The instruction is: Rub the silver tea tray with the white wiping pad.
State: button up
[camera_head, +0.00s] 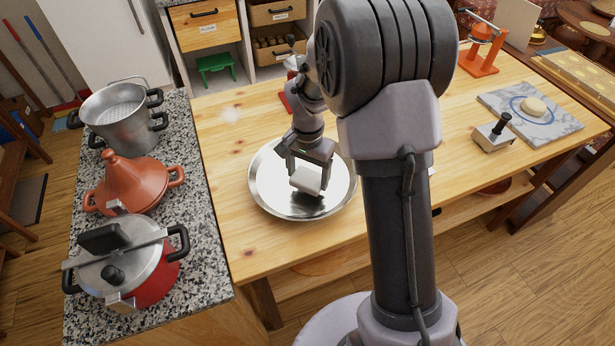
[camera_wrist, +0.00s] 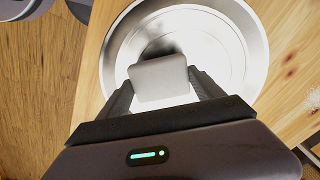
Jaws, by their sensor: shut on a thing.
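The silver tea tray (camera_head: 268,190) is round with a raised rim and lies on the wooden table, near its left end. My gripper (camera_head: 309,172) is over the tray, shut on the white wiping pad (camera_head: 307,181). In the wrist view the pad (camera_wrist: 158,78) sits between the two dark fingers (camera_wrist: 160,92), above the bright middle of the tray (camera_wrist: 113,62). A dark shadow shows just past the pad. I cannot tell whether the pad touches the tray.
Left of the table, a granite counter (camera_head: 200,240) holds a steel pot (camera_head: 120,112), an orange tagine (camera_head: 133,184) and a red pressure cooker (camera_head: 125,265). A marble board (camera_head: 560,125) and an orange press (camera_head: 481,50) stand at the right. The table's front-left area is clear.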

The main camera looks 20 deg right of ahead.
aim_at(309, 178)
jog(key=shift+r+p, duration=1.55)
jog(key=shift+r, duration=0.85)
jog(key=shift+f, duration=0.1)
